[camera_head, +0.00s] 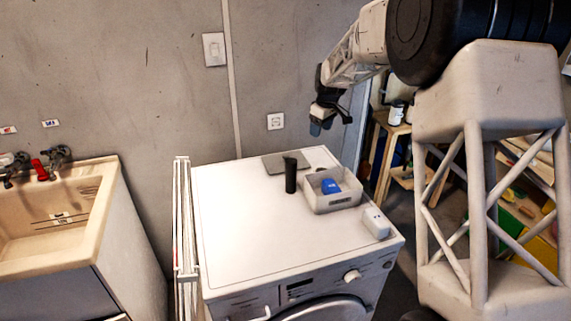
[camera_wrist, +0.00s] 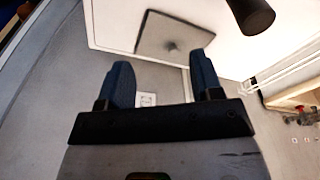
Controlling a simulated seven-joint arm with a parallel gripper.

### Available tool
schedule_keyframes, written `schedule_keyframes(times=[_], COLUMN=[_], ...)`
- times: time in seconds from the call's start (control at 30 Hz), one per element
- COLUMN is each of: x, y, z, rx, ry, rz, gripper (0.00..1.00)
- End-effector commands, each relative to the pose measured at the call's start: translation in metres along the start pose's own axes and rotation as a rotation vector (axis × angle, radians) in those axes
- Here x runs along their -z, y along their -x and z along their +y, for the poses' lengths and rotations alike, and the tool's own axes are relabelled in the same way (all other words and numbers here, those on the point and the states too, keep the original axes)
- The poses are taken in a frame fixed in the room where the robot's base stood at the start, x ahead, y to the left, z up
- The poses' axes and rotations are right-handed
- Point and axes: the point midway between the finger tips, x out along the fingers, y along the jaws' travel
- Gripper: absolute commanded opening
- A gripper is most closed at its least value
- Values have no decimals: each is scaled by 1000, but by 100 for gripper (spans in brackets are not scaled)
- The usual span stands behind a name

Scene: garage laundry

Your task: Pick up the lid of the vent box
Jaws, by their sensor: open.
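A flat grey square lid (camera_head: 280,165) lies on top of the white washing machine (camera_head: 240,220), near its back edge. In the wrist view the lid (camera_wrist: 160,38) has a small knob in its middle. A grey open box (camera_head: 331,203), likely the vent box, stands to the lid's right with a blue thing (camera_head: 331,186) inside. My gripper (camera_head: 328,121) is open and empty, above and behind the machine's back edge, up and to the right of the lid in the head view. In the wrist view my gripper's fingers (camera_wrist: 161,72) point toward the lid, apart from it.
A black cylinder (camera_head: 291,176) stands upright close beside the lid; it also shows in the wrist view (camera_wrist: 251,14). A small white box (camera_head: 376,223) sits at the machine's right. The machine top's front left is clear. A folded white rack (camera_head: 183,220) stands left of the machine.

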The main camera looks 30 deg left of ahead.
Motion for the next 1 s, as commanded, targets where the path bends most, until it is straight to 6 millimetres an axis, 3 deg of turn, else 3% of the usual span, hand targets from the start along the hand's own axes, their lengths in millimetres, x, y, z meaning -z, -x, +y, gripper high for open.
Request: schedule_keyframes(times=[0.3, 0.5, 0.7, 1.0], x=[75, 109, 124, 125], y=[-66, -99, -114, -116], z=[-3, -8, -10, -11], rx=[26, 38, 43, 44], ry=[137, 205, 236, 239], rz=[1, 2, 3, 3], gripper=[60, 60, 60, 60])
